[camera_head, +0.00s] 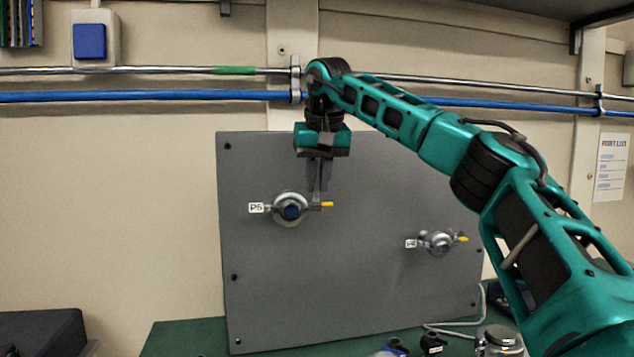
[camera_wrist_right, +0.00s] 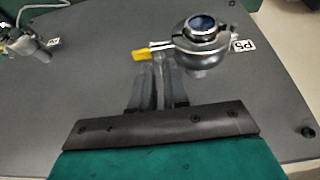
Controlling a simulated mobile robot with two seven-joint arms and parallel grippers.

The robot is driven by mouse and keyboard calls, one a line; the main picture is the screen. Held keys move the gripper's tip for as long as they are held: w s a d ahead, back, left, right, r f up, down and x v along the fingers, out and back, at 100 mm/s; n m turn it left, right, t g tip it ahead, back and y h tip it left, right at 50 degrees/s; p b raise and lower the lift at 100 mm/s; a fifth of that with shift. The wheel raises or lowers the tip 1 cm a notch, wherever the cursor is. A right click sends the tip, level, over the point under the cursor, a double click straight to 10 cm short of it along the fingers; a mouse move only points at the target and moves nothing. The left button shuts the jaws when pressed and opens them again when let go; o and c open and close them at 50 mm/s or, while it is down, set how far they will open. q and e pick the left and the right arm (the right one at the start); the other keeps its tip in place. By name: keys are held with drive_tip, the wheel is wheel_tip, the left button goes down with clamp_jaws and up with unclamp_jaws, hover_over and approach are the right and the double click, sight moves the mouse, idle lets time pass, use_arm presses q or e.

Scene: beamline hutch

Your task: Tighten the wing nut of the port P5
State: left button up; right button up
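The port P5 (camera_head: 291,208) is a round metal flange with a blue centre and a clamp, on a grey upright panel (camera_head: 350,280). Its label P5 (camera_head: 256,208) is at its left. The wing nut with a yellow tip (camera_head: 327,206) is at the clamp's right side; the yellow tip (camera_wrist_right: 141,54) also shows in the right wrist view. My right gripper (camera_head: 318,190) reaches down from above, its fingertips (camera_wrist_right: 160,70) at the wing nut. A thin light grey strip shows between the fingers; whether they press on it is unclear. My left gripper is not in view.
A second, similar port (camera_head: 438,242) sits lower right on the panel. Blue and metal pipes (camera_head: 150,96) run along the wall above. A metal fitting (camera_head: 498,342) and small dark parts lie on the green bench (camera_head: 180,338).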

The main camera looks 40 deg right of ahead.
drive_tip(key=shift+w+f, duration=0.15)
drive_tip(key=shift+f, duration=0.3)
drive_tip(key=shift+c, duration=0.2)
clamp_jaws()
drive_tip(key=shift+m, duration=0.3)
drive_tip(key=m, duration=0.2)
drive_tip(key=m+g+h, duration=0.1)
drive_tip(key=m, duration=0.2)
drive_tip(key=m+g+h, duration=0.1)
drive_tip(key=m, duration=0.2)
drive_tip(key=shift+w+a+r, duration=0.1)
drive_tip(key=shift+w+a, duration=0.15)
drive_tip(key=shift+w, duration=0.1)
drive_tip(key=shift+w+m+g, duration=0.1)
drive_tip(key=shift+m+g, duration=0.8)
drive_tip(key=shift+m, duration=1.1)
